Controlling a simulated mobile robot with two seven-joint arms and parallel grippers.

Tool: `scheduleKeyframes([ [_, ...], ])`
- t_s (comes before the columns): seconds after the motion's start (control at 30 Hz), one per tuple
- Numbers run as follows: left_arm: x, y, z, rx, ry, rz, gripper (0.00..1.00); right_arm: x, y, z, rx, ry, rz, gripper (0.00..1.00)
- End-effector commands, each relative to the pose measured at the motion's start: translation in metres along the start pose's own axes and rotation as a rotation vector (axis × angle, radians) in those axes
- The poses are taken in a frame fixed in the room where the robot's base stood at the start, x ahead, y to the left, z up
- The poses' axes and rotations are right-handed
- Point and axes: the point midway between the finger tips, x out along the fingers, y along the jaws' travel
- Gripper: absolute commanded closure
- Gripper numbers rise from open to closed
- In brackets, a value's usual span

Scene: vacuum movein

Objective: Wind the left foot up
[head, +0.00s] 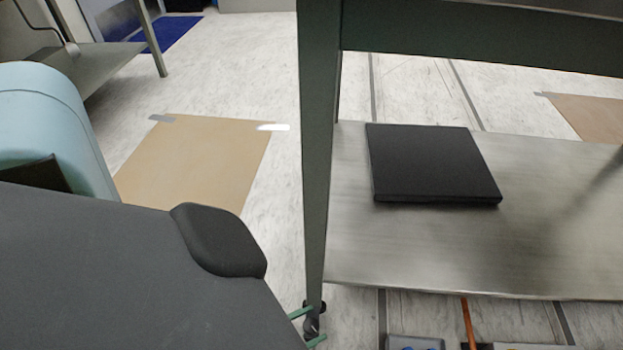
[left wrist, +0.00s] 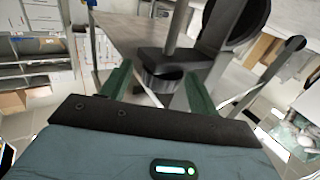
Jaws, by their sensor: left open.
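The left foot (head: 312,323) is a small dark fitting at the bottom of the bench's green leg (head: 318,150) in the head view. My left gripper (head: 307,327) has its two green fingers beside the foot, mostly hidden by my grey arm. In the left wrist view, the open fingers (left wrist: 158,76) stand either side of a dark ribbed ring (left wrist: 162,88) under a black block. A grey post rises from that block, and a dark round part shows behind it. I cannot tell whether the fingers touch the ring. My right gripper is not in view.
A black flat box (head: 430,165) lies on the bench's metal lower shelf (head: 400,255). A brown sheet (head: 200,155) is taped to the floor left of the leg. Grey boxes and an orange cable (head: 467,322) lie below the shelf's front edge.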

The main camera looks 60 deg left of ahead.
Motion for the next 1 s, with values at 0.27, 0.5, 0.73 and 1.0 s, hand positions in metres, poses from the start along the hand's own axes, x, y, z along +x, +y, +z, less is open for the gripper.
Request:
scheduleKeyframes([
  [0.27, 0.0074, 0.0001, 0.0001, 0.000, -0.001, 0.000, 0.39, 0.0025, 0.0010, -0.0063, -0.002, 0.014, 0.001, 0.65],
  [0.5, 0.0073, 0.0000, 0.0000, 0.000, -0.001, 0.000, 0.55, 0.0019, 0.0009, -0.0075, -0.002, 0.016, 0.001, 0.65],
  [0.73, 0.0072, 0.0000, 0.0000, 0.000, -0.001, 0.000, 0.84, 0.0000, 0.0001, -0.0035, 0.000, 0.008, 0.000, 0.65],
  [1.0, 0.0081, 0.0014, -0.0005, -0.005, 0.002, -0.165, 0.84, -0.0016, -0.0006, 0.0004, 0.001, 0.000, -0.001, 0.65],
])
